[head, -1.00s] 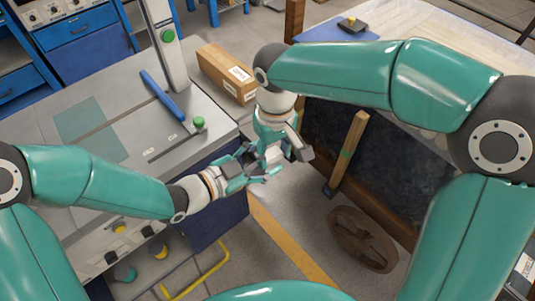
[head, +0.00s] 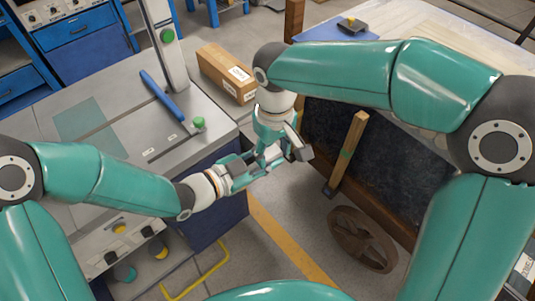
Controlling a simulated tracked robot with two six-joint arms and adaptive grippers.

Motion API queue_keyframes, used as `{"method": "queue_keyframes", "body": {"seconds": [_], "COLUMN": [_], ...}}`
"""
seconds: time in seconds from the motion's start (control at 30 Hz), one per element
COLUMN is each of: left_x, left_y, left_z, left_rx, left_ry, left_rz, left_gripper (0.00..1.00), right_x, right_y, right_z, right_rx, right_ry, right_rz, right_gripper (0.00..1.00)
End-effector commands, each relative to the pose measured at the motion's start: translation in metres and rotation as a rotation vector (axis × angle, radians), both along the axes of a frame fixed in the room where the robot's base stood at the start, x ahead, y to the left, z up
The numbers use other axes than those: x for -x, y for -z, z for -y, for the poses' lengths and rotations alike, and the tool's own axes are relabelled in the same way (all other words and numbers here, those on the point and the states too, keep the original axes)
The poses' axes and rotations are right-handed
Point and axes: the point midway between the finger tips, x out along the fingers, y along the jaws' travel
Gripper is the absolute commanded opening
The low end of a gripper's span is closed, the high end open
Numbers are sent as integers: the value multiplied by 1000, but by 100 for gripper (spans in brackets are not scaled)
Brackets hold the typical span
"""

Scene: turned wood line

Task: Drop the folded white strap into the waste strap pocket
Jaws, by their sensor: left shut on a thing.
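My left gripper (head: 258,170) reaches right and up from the lower left, over the gap between the machine table and the dark-sided bench. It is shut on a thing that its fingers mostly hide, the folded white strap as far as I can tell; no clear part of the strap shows. My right gripper (head: 276,156) points down right beside it, and the fingers of the two overlap in the picture. Whether they touch, and whether the right one is open or shut, I cannot tell. I cannot make out the waste strap pocket.
A grey machine table (head: 95,100) with a blue handle (head: 162,94) is at the left.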

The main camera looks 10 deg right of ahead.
Motion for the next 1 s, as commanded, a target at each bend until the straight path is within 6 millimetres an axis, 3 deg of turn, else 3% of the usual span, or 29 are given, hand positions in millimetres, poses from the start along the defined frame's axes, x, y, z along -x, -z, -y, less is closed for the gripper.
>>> {"method": "queue_keyframes", "body": {"seconds": [0.03, 0.13, 0.57, 0.77, 1.0], "left_x": [-4, -5, -6, -4, -3], "left_y": [-2, -2, -3, -2, -1], "left_z": [-2, -2, -3, -2, -1], "left_rx": [4, 5, 6, 4, 3], "left_ry": [-10, -12, -16, -10, -7], "left_rz": [5, 5, 6, 5, 3], "left_gripper": [0, 0, 0, 0, 0], "right_x": [4, 4, 5, 2, 0], "right_y": [2, 2, -3, -31, -80], "right_z": [1, 1, 0, 0, 0], "right_rx": [5, 6, 6, 1, -1], "right_ry": [-2, -3, -5, -3, -1], "right_rz": [-14, -16, -17, -7, -1], "right_gripper": [67, 82, 82, 82, 82]}}
